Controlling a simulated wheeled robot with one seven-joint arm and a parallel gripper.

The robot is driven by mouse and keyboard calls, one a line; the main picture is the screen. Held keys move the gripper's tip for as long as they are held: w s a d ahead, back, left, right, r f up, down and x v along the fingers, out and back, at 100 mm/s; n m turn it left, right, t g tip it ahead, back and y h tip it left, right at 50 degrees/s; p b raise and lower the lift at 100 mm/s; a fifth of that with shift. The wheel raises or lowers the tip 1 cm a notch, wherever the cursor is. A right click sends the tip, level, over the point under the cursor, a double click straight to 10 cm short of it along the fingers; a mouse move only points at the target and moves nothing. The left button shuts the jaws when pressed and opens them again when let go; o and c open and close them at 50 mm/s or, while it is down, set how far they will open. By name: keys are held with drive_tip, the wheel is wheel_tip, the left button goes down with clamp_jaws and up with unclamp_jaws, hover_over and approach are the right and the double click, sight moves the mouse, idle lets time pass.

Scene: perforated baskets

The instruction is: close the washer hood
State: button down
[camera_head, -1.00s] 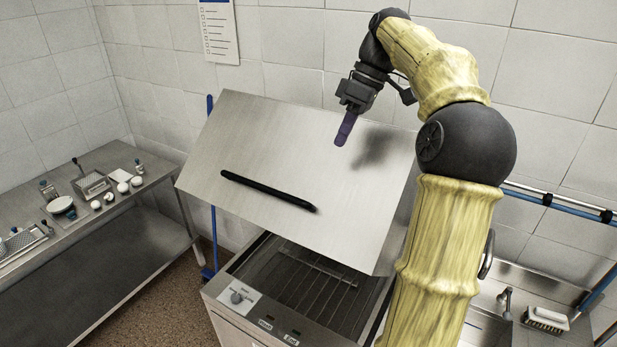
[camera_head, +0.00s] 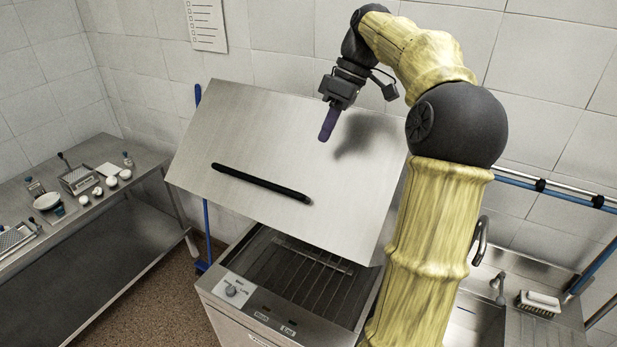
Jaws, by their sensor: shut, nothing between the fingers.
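The washer hood (camera_head: 240,135) is a brushed steel panel, tilted up over the washer body (camera_head: 225,312). A gap below it shows the wire rack (camera_head: 308,278) inside. A black bar handle (camera_head: 262,184) runs across the front face of the hood. My gripper (camera_head: 328,124) is shut and empty. It points down in front of the upper right part of the hood, above and to the right of the handle. I cannot tell how far it is from the panel, but it casts a shadow there.
A steel counter (camera_head: 110,235) with dishes and small containers stands at the left. A blue pole (camera_head: 206,235) stands behind the hood's left side. The tiled wall is close behind.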

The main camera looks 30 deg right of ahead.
drive_tip(key=p, duration=0.2)
hover_over(310, 195)
drive_tip(key=w+d, duration=0.2)
wheel_tip(310, 195, down, 7)
drive_tip(key=shift+w+r, duration=0.1)
drive_tip(key=shift+w, duration=0.05)
drive_tip(key=shift+s+a+f+p, duration=0.45)
drive_tip(key=shift+s+a+f, duration=0.45)
drive_tip(key=shift+s, duration=0.25)
drive_tip(key=shift+a+f, duration=0.1)
drive_tip(key=shift+f, duration=0.3)
drive_tip(key=shift+f, duration=0.1)
